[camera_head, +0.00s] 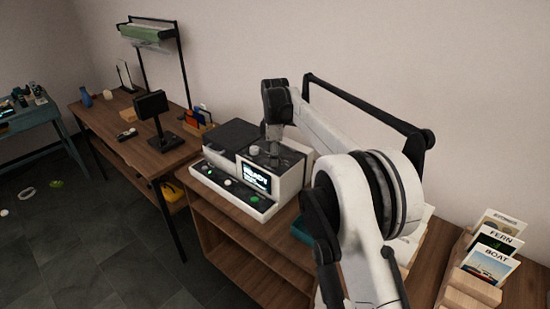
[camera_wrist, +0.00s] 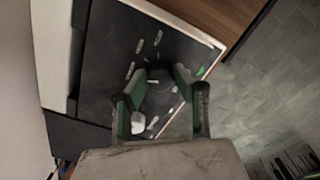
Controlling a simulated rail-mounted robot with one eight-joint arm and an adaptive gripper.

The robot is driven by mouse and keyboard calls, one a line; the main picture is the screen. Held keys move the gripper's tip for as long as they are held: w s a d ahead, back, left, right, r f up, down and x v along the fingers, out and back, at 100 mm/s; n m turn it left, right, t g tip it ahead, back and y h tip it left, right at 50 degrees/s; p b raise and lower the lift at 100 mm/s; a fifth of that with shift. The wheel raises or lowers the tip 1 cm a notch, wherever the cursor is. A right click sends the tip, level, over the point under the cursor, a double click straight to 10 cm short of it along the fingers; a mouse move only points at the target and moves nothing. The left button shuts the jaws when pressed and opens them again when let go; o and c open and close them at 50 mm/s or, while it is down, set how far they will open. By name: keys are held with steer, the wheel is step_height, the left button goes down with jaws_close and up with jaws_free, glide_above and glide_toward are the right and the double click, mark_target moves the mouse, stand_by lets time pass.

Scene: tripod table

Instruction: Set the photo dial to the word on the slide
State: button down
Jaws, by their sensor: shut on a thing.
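The photo machine (camera_head: 283,177) is a white and dark box with a sloped front panel and a small lit screen (camera_head: 257,177) that appears to read "READY". In the wrist view, its dark top panel (camera_wrist: 112,55) carries several small white labels in an arc, too small to read. My gripper (camera_head: 272,158) points down onto this top panel. I cannot read the dial's setting. No slide can be made out.
A wooden rack (camera_head: 470,290) at the right holds picture cards, including "FERN" (camera_head: 493,240) and "BOAT" (camera_head: 487,264). A white knob (camera_wrist: 138,123) sits near the fingers. A wooden desk (camera_head: 150,150) with a dark stand (camera_head: 153,112) is at left, with open floor before it.

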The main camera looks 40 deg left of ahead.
steer(key=c, duration=1.4)
jaws_free()
steer(key=shift+r, duration=0.1)
step_height(320, 180, up, 12)
steer(key=shift+f, duration=0.1)
